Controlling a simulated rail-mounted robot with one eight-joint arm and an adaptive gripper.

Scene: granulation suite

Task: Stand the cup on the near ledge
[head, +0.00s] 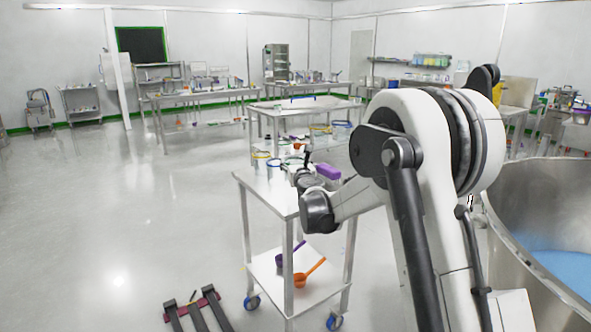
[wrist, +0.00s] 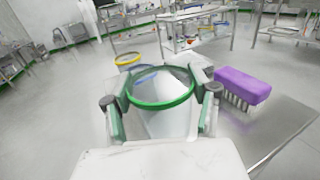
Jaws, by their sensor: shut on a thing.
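The cup (wrist: 165,117) is whitish with a green rim. In the wrist view it is upright between the two fingers of my gripper (wrist: 161,108), which is shut on it. Its base is hidden by the gripper body, so I cannot tell whether it touches the surface below. In the head view my gripper (head: 301,166) is over the steel trolley top (head: 262,188), and my arm covers part of that area. I cannot tell which surface is the near ledge.
A purple brush (wrist: 242,86) lies right of the cup on the trolley top. A yellow-rimmed container (wrist: 127,59) stands beyond it, left. An orange scoop (head: 306,274) and a purple scoop (head: 289,253) lie on the lower shelf. A large steel vessel (head: 533,205) stands at right.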

